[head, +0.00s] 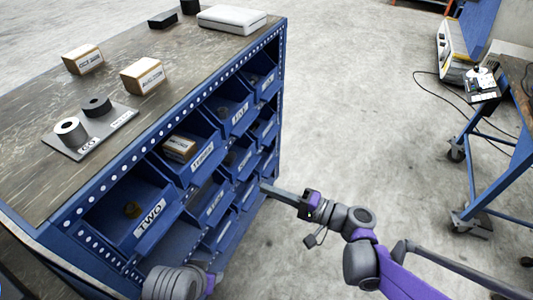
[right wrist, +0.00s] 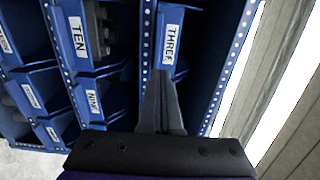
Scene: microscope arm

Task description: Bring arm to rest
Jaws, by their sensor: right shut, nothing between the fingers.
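My right arm reaches in from the right in the head view. Its right gripper (head: 268,188) is shut and empty, with the fingertips close to the front of the blue bin rack. In the right wrist view the shut fingers (right wrist: 160,90) point at the rack, just below a bin labelled THREE (right wrist: 171,40). I cannot tell whether they touch it. Part of my left arm shows at the bottom of the head view, but its gripper is out of the picture.
The blue rack (head: 283,100) holds several labelled bins, one with a small box (head: 180,148). Boxes and a grey plate with two cylinders (head: 72,131) are on its wooden top (head: 35,185). Grey floor (head: 360,110) is clear to the right, up to a wheeled blue cart (head: 500,194).

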